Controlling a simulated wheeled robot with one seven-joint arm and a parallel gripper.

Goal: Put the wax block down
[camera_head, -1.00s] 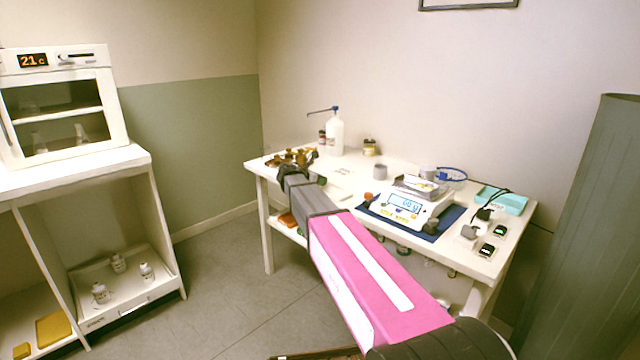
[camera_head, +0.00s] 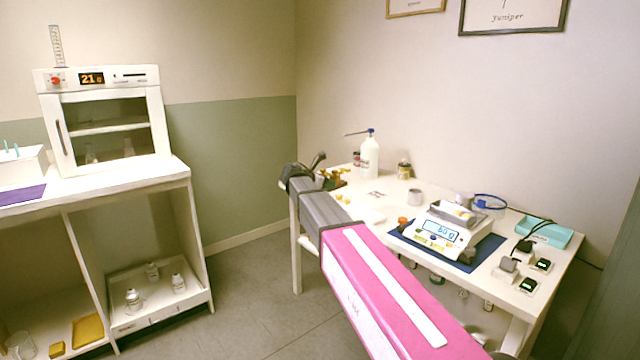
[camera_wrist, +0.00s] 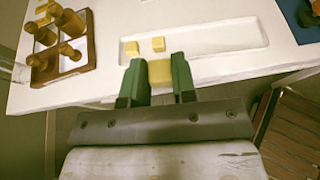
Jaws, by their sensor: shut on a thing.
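My gripper (camera_wrist: 160,78) has green fingers shut on a yellow wax block (camera_wrist: 160,71) in the wrist view. The held block is over the near edge of a shallow white tray (camera_wrist: 235,38) on the white table; I cannot tell whether it touches anything. Two similar yellow blocks, a left one (camera_wrist: 132,48) and a right one (camera_wrist: 158,44), sit just beyond it at the tray's left end, apart from each other. In the head view, my pink and grey arm reaches to the table's left end, and the held block cannot be made out.
The tray's right part is clear.

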